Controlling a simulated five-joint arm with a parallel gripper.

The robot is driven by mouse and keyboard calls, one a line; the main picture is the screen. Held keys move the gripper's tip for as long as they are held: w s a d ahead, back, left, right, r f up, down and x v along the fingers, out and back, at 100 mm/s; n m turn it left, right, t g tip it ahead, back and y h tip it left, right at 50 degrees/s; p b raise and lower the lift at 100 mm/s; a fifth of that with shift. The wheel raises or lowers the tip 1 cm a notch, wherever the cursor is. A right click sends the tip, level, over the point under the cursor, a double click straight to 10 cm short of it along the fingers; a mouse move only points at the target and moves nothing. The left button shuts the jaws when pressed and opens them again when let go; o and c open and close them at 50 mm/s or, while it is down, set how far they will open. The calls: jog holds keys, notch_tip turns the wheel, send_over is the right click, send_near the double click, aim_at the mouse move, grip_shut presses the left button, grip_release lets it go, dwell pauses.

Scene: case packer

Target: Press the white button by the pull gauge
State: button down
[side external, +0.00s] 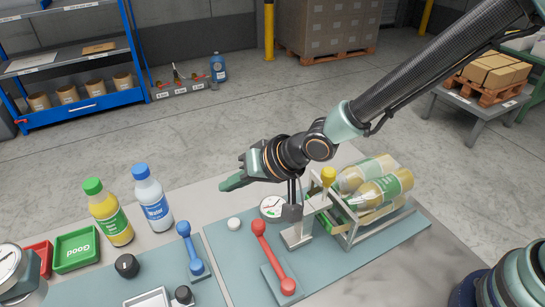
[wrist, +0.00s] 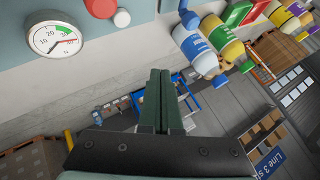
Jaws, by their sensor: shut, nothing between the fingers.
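A small round white button (side external: 234,224) sits on the blue-grey bench mat, left of a flat round dial gauge (side external: 272,207) with a green and red scale. The wrist view shows the same white button (wrist: 122,18) near the top edge, right of the gauge (wrist: 45,36). My gripper (side external: 228,186) is shut and empty, held above the bench with its fingers pointing left in the side view, above and behind the button and apart from it. The shut dark green fingers (wrist: 159,76) also show in the wrist view.
A red lever (side external: 272,256) stands in front of the button, a blue lever (side external: 190,248) to its left. Two bottles stand at left, the blue-capped one (side external: 151,200) nearer the gripper. A metal crate (side external: 349,236) with bottles is at right. Another dial (side external: 9,262) is far left.

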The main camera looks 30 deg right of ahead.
aim_at(238, 225)
jog(key=shift+f, duration=4.2)
jog(key=shift+f, duration=0.1)
jog(key=shift+f, duration=0.3)
jog(key=shift+f, duration=0.5)
jog(key=shift+r, duration=0.9)
jog(key=shift+r, duration=2.55)
